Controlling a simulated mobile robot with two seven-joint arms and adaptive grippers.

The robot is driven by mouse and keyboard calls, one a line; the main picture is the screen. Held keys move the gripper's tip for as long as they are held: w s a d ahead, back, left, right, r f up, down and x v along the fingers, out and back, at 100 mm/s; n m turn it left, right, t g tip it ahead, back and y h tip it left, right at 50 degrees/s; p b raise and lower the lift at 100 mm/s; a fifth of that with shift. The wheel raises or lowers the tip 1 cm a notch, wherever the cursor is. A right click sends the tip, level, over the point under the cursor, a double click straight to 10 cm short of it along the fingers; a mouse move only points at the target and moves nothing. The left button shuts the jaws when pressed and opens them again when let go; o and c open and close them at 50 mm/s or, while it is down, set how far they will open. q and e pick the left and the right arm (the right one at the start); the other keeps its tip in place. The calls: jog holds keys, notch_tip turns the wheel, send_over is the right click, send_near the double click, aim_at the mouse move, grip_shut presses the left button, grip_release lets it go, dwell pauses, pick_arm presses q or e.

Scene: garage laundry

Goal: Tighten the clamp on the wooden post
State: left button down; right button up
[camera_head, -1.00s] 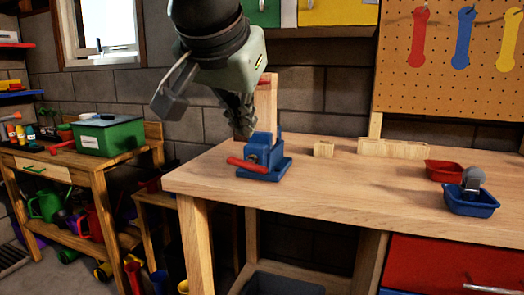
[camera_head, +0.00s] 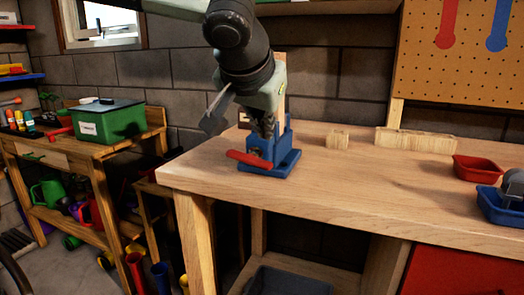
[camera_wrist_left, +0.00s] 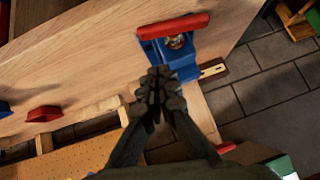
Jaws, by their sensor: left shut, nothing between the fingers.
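The blue clamp (camera_head: 284,158) stands at the left end of the wooden workbench, with its red handle bar (camera_head: 249,159) on the front side. The wooden post (camera_head: 280,70) rises behind it and is mostly hidden by my left arm. My left gripper (camera_head: 263,130) points down, shut and empty, at the top of the clamp; I cannot tell whether it touches. In the left wrist view the shut fingers (camera_wrist_left: 160,82) overlap the blue clamp body (camera_wrist_left: 180,62), and the red handle (camera_wrist_left: 173,26) lies beyond them.
The workbench (camera_head: 350,185) has free room right of the clamp. Small wooden blocks (camera_head: 415,141) lie toward its back, and a red tray (camera_head: 477,167) and a blue tray (camera_head: 498,207) stand at right. A green box (camera_head: 107,122) sits on the left table.

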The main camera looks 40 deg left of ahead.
aim_at(252, 157)
pick_arm(q)
jog(key=f, duration=0.3)
jog(key=a+f, duration=0.1)
jog(key=shift+w+f, duration=0.3)
jog(key=shift+f, duration=0.05)
jog(key=shift+a, duration=0.1)
